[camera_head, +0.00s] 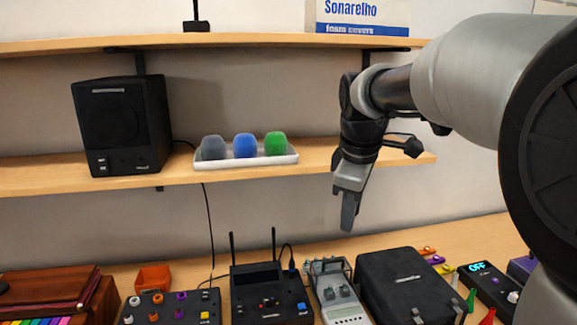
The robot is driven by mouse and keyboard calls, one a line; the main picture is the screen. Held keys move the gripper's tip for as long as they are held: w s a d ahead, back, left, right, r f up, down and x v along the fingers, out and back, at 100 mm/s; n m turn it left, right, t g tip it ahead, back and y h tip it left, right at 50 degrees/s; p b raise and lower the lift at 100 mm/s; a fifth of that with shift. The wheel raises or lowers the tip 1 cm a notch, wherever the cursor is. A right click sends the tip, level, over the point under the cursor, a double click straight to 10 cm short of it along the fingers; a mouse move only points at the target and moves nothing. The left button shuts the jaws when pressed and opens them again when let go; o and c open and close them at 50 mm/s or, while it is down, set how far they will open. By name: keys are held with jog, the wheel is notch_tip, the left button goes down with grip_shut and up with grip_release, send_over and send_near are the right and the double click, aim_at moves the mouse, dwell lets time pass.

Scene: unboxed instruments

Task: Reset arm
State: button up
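My gripper (348,217) hangs from my arm in the right half of the head view, its fingers pointing down. It is in the air above the desk and in front of the lower shelf's right end. The fingers are seen from the side and overlap, so I cannot tell whether they are open or shut. I see nothing hanging from them.
A lower shelf (50,175) holds a black speaker (122,125) and a white tray (250,161) with grey, blue and green foam pieces. Instruments crowd the desk, including a black case (408,285) and a device with antennas (268,295).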

jog(key=s+f+m+t, duration=0.1)
jog(key=s+f+m, duration=0.1)
jog(key=s+m, duration=0.4)
jog(key=s+f+m+t, duration=0.1)
jog(key=s+f+m, duration=0.2)
jog(key=s, duration=1.4)
jog(key=m, duration=0.3)
jog(key=shift+d+y, duration=0.3)
jog(key=shift+d, duration=0.1)
jog(key=shift+f, duration=0.1)
